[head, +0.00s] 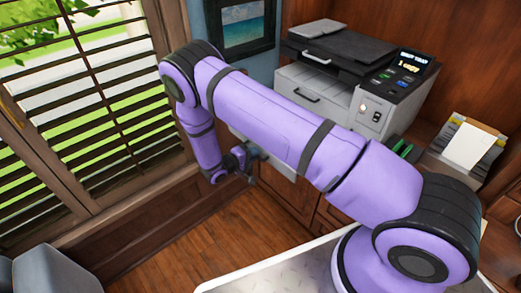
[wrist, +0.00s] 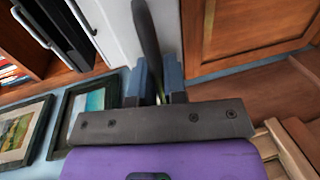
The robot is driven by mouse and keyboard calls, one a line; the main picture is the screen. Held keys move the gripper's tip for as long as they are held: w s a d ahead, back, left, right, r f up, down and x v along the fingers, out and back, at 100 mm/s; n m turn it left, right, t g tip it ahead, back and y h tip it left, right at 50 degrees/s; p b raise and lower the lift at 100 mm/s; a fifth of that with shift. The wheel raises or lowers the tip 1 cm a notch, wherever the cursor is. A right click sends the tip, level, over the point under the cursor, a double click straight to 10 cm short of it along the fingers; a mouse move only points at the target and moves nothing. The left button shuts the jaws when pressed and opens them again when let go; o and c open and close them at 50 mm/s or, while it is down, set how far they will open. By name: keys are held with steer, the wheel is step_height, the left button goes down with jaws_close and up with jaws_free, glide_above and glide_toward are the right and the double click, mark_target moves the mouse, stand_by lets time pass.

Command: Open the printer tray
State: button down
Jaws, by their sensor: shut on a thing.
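The grey-white printer (head: 325,95) with a black top stands on the wooden cabinet at the back. In the wrist view the pale tray (wrist: 118,28) has a dark bar handle (wrist: 146,32) between my fingers. My gripper (head: 252,155), also in the wrist view (wrist: 158,80), is shut on this handle.
A window with blinds (head: 80,100) fills the left. A paper holder (head: 462,148) stands right of the printer. Wooden cabinet doors (head: 290,193) lie below. The wood floor (head: 190,240) between window and cabinet is clear. A framed picture (head: 243,22) hangs behind.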

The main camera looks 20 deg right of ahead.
steer(key=shift+a, duration=0.2)
steer(key=c, duration=1.2)
jaws_free()
steer(key=shift+s+a, duration=0.1)
steer(key=v, duration=1)
steer(key=shift+a, duration=0.25)
steer(key=shift+r, duration=0.1)
